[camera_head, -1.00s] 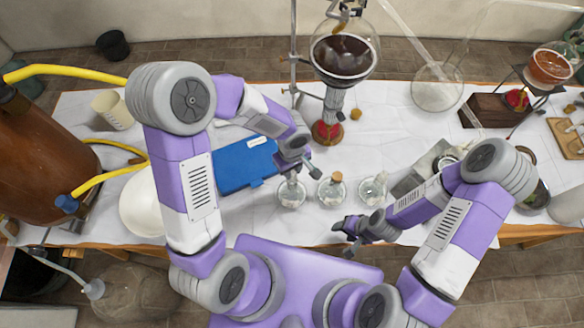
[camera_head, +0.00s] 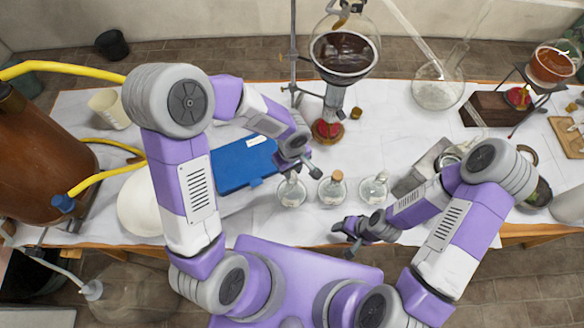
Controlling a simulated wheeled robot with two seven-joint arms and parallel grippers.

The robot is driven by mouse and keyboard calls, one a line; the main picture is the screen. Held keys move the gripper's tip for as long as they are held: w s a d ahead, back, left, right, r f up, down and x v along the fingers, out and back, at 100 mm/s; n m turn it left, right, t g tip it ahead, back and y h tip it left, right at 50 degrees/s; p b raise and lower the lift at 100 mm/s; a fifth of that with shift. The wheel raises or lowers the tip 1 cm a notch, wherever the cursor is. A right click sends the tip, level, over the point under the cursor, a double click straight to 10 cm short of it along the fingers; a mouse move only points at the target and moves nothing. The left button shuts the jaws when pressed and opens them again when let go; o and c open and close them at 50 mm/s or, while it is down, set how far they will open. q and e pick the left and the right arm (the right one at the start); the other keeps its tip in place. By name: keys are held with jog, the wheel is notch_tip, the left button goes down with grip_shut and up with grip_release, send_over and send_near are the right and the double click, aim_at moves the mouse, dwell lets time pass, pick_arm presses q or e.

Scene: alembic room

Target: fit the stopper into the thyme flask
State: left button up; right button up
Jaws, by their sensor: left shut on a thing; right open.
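Three small clear flasks stand in a row near the table's front: a left flask (camera_head: 291,194), a middle flask (camera_head: 332,193) with a cork in its mouth, and a right flask (camera_head: 375,190) whose mouth looks uncovered. Their labels are too small to read, so I cannot tell which is thyme. My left gripper (camera_head: 297,169) is shut just above the left flask's neck. What it holds is hidden by the fingers; it seems to be the stopper. I cannot tell whether it touches the flask. My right gripper (camera_head: 346,232) is open and empty at the front edge, below the right flask.
A blue clipboard-like object (camera_head: 240,168) lies left of the flasks. A dark-filled glass vessel on a stand (camera_head: 345,55) rises behind them, with a small cork-like piece (camera_head: 356,112) beside it. A white bowl (camera_head: 145,205) is at left. A wooden block (camera_head: 490,108) is at right.

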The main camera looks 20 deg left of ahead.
aim_at(338, 237)
pick_arm(q)
jog(key=shift+f+b, duration=0.6)
jog(key=shift+b, duration=0.25)
pick_arm(e)
jog(key=shift+f, duration=0.85)
pick_arm(q)
jog(key=shift+f, duration=0.1)
pick_arm(e)
jog(key=shift+f, duration=0.15)
pick_arm(q)
jog(key=shift+b, duration=0.5)
pick_arm(e)
jog(key=shift+f, duration=0.3)
pick_arm(q)
jog(key=shift+f, duration=0.15)
pick_arm(e)
jog(key=shift+f, duration=0.2)
pick_arm(q)
jog(key=shift+s+d+f+b, duration=0.15)
jog(key=shift+s+b, duration=0.1)
jog(key=shift+b, duration=0.35)
pick_arm(e)
jog(key=shift+s+d+f, duration=0.1)
jog(key=shift+s+f, duration=0.05)
jog(key=shift+f, duration=0.2)
